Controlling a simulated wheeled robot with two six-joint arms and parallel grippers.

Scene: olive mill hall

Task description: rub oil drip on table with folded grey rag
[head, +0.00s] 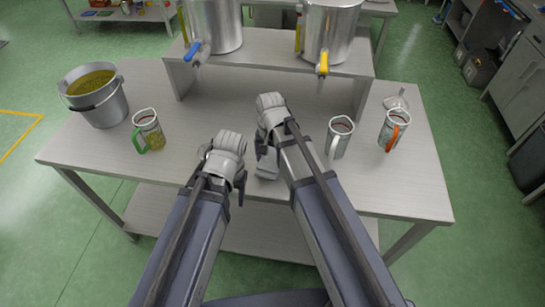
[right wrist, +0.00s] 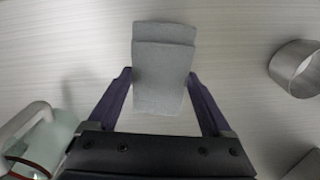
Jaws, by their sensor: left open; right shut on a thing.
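The folded grey rag (right wrist: 163,70) is between the two fingers of my right gripper (right wrist: 158,76), over the pale table top. In the head view the rag (head: 267,166) shows below my right gripper (head: 266,143), near the middle of the table (head: 300,188). I cannot tell whether the rag touches the table. My left gripper (head: 231,165) is open and empty, to the left of the rag, near the front of the table. I see no oil drip in either view; the arms and rag may hide it.
A metal ring-like piece (head: 204,151) is partly hidden by my left gripper. A green-handled jug (head: 150,133) and an oil bucket (head: 103,100) stand left. A white-handled jug (head: 342,138) and orange-handled jug (head: 393,128) stand right. Two tapped steel tanks stand on the shelf (head: 270,48) behind.

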